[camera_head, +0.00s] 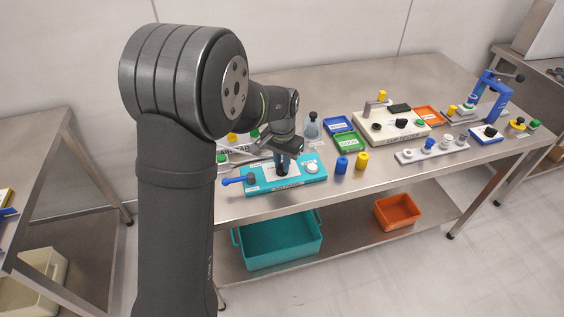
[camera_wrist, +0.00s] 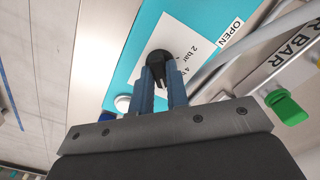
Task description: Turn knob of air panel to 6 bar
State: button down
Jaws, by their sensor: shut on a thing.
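The air panel (camera_head: 258,187) is a teal block on the near left part of the table, with a blue lever (camera_head: 236,181) at its left end and a round white gauge (camera_head: 312,167) at its right. My gripper (camera_head: 283,167) points down onto the panel's middle. In the wrist view, the black knob (camera_wrist: 161,60) sits on a white label (camera_wrist: 188,28) reading "2 bar" and part of a "4" mark. My gripper's blue fingers (camera_wrist: 160,74) are shut on the knob. The 6 bar mark and the knob's exact pointing are not readable.
Behind the panel is a rack marked BAR (camera_wrist: 265,70) with a green knob (camera_wrist: 286,107). Blue (camera_head: 342,164) and yellow (camera_head: 362,161) cylinders stand right of the panel. Blue (camera_head: 338,124) and green (camera_head: 346,142) trays lie behind them.

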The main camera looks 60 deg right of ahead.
jog(key=c, duration=1.4)
grip_release()
notch_tip(320, 180, up, 17)
jog(key=shift+r, duration=0.2)
jog(key=shift+f, duration=0.1)
notch_tip(320, 180, down, 17)
jog(key=shift+f, duration=0.15)
